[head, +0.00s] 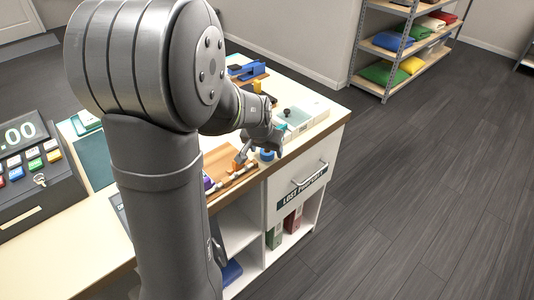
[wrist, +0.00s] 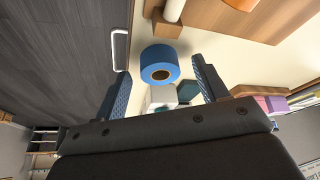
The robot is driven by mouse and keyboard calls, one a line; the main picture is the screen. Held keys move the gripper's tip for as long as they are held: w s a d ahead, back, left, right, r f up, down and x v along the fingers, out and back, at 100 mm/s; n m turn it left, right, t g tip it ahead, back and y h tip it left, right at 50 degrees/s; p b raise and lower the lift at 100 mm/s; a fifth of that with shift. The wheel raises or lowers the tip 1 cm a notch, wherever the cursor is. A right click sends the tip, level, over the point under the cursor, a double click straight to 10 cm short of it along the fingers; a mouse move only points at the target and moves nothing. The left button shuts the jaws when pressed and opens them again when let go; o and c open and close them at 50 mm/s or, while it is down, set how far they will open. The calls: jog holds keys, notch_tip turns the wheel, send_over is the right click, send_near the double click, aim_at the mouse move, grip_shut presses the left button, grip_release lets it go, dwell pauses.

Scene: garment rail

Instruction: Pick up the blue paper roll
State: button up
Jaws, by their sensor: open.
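The blue paper roll (head: 267,155) stands on the counter near its front edge, above the drawer. In the wrist view, the blue roll (wrist: 160,59) shows its round end with a brown core hole. My gripper (head: 258,157) is open and points down at the roll. In the wrist view, my gripper's fingers (wrist: 161,68) lie to either side of the roll with gaps showing. I cannot tell whether the fingertips reach down to the roll's height. My arm hides part of the counter in the head view.
A brown wooden board (head: 228,163) lies just left of the roll; a pale cylinder (wrist: 173,10) is near it. A pale box (head: 303,118) stands behind on the right. The drawer handle (head: 308,180) juts from the front. A cash register (head: 32,165) stands left.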

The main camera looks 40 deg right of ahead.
jog(key=shift+d+f, duration=0.1)
jog(key=shift+f, duration=0.2)
jog(key=c, duration=1.1)
jog(key=shift+r, duration=0.15)
